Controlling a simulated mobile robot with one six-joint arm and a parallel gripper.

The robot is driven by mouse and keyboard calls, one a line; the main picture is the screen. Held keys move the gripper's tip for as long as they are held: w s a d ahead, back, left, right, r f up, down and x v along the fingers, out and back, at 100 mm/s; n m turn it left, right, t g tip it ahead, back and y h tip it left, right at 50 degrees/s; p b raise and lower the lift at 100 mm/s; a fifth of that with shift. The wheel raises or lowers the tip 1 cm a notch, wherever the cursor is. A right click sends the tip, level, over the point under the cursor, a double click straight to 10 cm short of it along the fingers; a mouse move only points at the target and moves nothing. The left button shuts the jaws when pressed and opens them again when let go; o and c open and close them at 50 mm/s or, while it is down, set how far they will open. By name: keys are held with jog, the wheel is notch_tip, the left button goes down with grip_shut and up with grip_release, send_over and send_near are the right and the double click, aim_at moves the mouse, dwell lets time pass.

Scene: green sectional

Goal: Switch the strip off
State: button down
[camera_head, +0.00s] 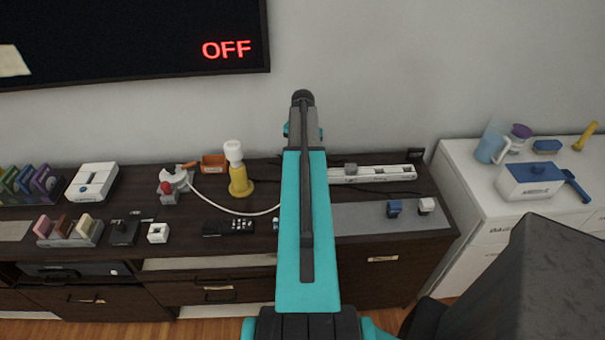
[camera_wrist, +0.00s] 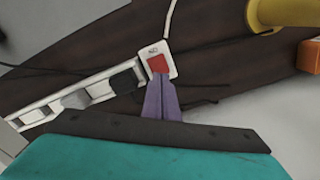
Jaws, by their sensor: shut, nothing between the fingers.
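The white power strip (camera_head: 385,173) lies along the back of the dark cabinet; my arm hides its left end in the head view. In the wrist view the strip (camera_wrist: 32,117) runs from lower left up to its switch end. A red switch (camera_wrist: 158,63) sits there in a white housing, with a small label beside it that looks like an upside-down "ON". My gripper (camera_wrist: 160,80) is shut and empty, its purple fingertips at the near edge of the red switch. I cannot tell whether they touch it. My arm hides the gripper in the head view.
A dark plug (camera_wrist: 125,78) sits in the strip close to the fingers. A yellow bottle with a white top (camera_head: 238,170) stands left of my arm. A black screen (camera_head: 130,40) above shows red "OFF". Two small blocks (camera_head: 394,208) lie on a grey mat (camera_head: 365,222).

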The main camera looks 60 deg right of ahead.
jog(key=shift+r+p, duration=0.95)
jog(key=shift+r, duration=0.9)
jog(key=shift+f, duration=0.1)
